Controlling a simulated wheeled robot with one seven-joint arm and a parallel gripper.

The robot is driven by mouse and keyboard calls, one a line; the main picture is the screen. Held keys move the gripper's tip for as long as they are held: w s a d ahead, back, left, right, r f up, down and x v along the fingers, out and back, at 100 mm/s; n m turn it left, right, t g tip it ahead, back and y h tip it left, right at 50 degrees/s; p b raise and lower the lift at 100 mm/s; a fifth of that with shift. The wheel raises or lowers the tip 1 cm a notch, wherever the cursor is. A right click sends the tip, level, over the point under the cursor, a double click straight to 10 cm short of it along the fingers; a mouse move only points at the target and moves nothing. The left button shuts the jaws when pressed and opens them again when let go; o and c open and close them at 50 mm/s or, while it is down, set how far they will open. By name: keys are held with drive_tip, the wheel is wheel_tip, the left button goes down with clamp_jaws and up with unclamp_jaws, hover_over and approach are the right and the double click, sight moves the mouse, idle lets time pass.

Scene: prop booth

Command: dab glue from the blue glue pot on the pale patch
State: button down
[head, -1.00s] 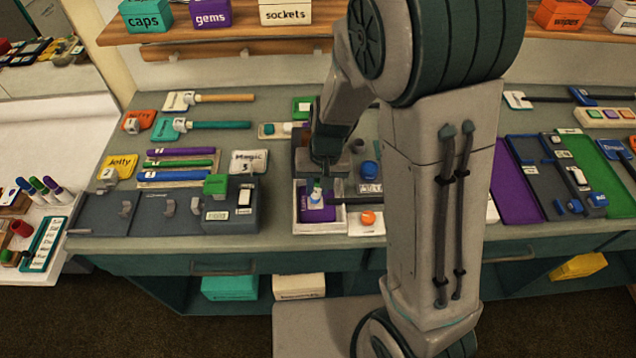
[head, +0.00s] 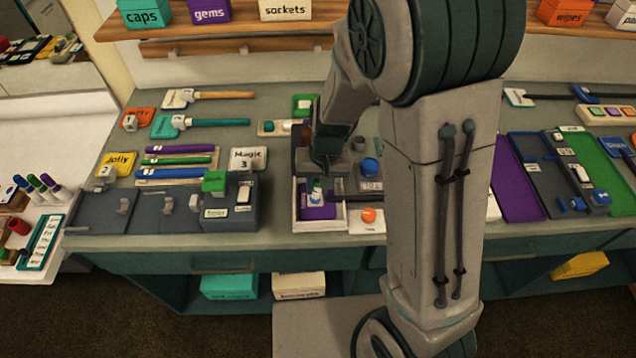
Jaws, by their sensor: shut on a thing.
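The blue glue pot (head: 370,167) stands on the bench just right of my gripper, behind a small label. My gripper (head: 327,168) points down over a white-rimmed tray (head: 297,222). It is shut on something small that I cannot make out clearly. A purple block (head: 317,213) lies in the tray below the gripper. A small pale area (head: 317,198) shows on or just above the block, with a blue-green bit over it. I cannot tell whether this is the patch or part of the held thing, or whether they touch.
An orange round thing (head: 369,215) sits on a white card right of the tray. A grey stand with a green block (head: 214,181) is to the left. Purple and green mats lie at the right. My arm hides the bench's middle right.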

drive_tip(key=shift+w, duration=0.25)
drive_tip(key=shift+s, duration=0.15)
drive_tip(key=shift+s+f, duration=0.1)
drive_tip(key=shift+s, duration=0.25)
drive_tip(key=shift+w, duration=0.15)
idle(0.3)
drive_tip(key=shift+w, duration=0.35)
drive_tip(key=shift+s+b, duration=0.15)
drive_tip(key=shift+b, duration=0.15)
drive_tip(key=shift+s, duration=0.4)
drive_tip(key=shift+w, duration=0.15)
